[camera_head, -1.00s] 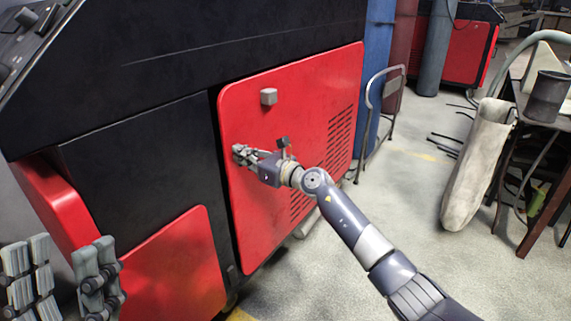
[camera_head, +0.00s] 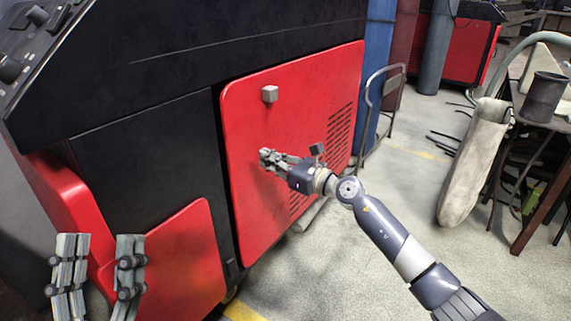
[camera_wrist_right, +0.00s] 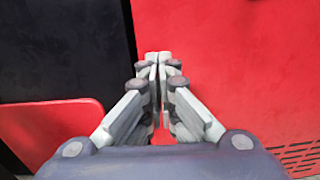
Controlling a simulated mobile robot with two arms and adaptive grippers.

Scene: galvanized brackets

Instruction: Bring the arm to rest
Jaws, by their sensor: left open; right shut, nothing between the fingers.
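My right gripper (camera_head: 268,158) is shut and empty in front of the red vented door panel (camera_head: 300,90) of the machine. Its arm comes in from the lower right. In the right wrist view its closed fingers (camera_wrist_right: 161,58) meet near the middle, with the red panel (camera_wrist_right: 235,60) behind them; no gap shows between the tips. I cannot tell the exact distance to the panel. My left gripper (camera_head: 96,268) is open and empty at the lower left, its two fingers apart, in front of the machine's lower red part.
A small grey block (camera_head: 270,94) sticks out from the red panel above my right gripper. A metal-framed cart (camera_head: 385,100) stands right of the machine. A table with a dark pot (camera_head: 544,97) and a pale leaning sack-like piece (camera_head: 474,165) are at the right. The floor (camera_head: 400,190) between is clear.

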